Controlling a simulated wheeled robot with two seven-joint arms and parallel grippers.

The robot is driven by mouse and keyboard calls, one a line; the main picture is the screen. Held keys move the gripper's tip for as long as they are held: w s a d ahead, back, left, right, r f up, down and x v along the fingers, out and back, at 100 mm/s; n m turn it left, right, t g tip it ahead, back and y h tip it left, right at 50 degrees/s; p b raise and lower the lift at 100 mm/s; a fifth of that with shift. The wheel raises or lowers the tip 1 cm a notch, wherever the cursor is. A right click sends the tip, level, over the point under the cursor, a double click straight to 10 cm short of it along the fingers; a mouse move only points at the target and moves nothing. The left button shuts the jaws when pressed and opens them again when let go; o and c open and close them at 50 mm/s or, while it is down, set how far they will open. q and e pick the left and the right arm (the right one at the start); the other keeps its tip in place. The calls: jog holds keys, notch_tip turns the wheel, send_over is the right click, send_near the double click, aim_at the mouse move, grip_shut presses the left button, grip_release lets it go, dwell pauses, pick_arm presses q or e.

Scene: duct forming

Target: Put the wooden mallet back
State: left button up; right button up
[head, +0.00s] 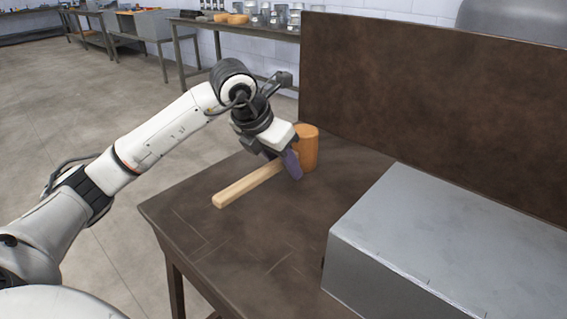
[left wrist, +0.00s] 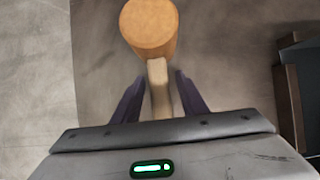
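The wooden mallet (head: 307,149) is at the far left part of the dark workbench, its orange head near the back panel. Its pale handle (head: 246,185) points toward the front left. My left gripper (head: 290,168) is over the handle close to the head. In the left wrist view the mallet head (left wrist: 149,27) is ahead of the fingers. The handle runs between the two purple fingers (left wrist: 158,97), with a gap showing on each side, so the gripper is open around it. My right gripper is in neither view.
A grey metal box-shaped duct (head: 420,250) stands on the workbench (head: 205,235) at the right. A tall brown panel (head: 430,110) rises along the back. The bench's front left is clear. Other benches with tools (head: 240,25) stand along the far wall.

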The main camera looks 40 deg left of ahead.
aim_at(263, 169)
pick_arm(q)
jog(key=p+v, duration=0.1)
jog(key=v, duration=1)
jog(key=shift+w+d+p, duration=0.1)
jog(key=shift+p, duration=0.25)
jog(key=shift+s+r, duration=0.35)
jog(key=shift+r, duration=0.2)
jog(key=shift+s+f, duration=0.1)
